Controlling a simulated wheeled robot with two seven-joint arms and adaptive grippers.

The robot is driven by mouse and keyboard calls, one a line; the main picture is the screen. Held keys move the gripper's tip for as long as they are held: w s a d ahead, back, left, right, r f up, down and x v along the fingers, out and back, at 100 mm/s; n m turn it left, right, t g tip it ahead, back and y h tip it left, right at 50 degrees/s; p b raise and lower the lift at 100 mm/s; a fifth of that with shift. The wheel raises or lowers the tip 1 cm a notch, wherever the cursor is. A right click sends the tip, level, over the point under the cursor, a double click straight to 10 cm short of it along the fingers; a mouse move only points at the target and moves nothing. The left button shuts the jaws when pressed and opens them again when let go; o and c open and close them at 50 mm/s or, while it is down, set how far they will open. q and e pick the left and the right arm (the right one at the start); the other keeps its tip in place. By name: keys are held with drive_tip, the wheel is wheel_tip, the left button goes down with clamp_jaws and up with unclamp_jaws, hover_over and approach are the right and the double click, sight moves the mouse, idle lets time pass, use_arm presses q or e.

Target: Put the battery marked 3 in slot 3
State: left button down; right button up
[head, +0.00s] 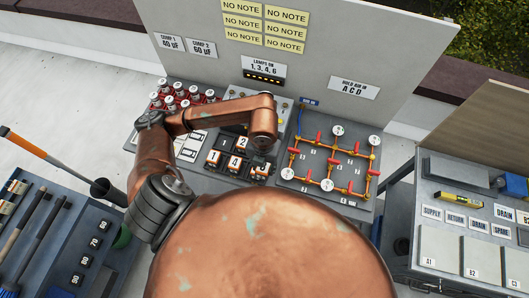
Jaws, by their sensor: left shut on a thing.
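My left gripper (262,150) points down over the right end of the dark battery bays, at the front of the middle table. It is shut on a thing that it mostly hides. A block with orange parts and a label that seems to read 3 (260,171) shows just below it, and looks like the battery marked 3. Blocks marked 1 (214,157) and 4 (235,161) sit to its left. Labels 1 and 2 (242,143) show behind them. Whether the block under the gripper is seated cannot be told. My right gripper is out of view.
Red-and-white parts (180,97) stand at the left back. An upright panel (310,40) closes the back. A tool bench (45,235) and a labelled side table (470,245) flank the middle table.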

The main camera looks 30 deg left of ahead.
use_arm(q)
drive_tip(key=w+a+f+p, duration=0.1)
drive_tip(key=w+a+f, duration=0.1)
drive_tip(key=w+f, duration=0.1)
drive_tip(key=w+a+f+p, duration=0.1)
drive_tip(key=w+a+f, duration=0.1)
drive_tip(key=w, duration=0.2)
drive_tip(key=w+a+f, duration=0.2)
drive_tip(key=w+f, duration=0.1)
drive_tip(key=w, duration=0.1)
drive_tip(key=shift+w+a+f+p, duration=0.15)
drive_tip(key=shift+f+p, duration=0.15)
drive_tip(key=shift+p, duration=0.1)
drive_tip(key=shift+w+a+f, duration=0.15)
drive_tip(key=shift+w+f, duration=0.15)
drive_tip(key=shift+f, duration=0.2)
wheel_tip(320, 180, down, 3)
drive_tip(key=shift+w+r+p, duration=0.1)
drive_tip(key=shift+p, duration=0.6)
drive_tip(key=shift+a+f, duration=0.1)
drive_tip(key=shift+f, duration=0.15)
drive_tip(key=shift+f, duration=0.2)
drive_tip(key=c, duration=1.3)
unclamp_jaws()
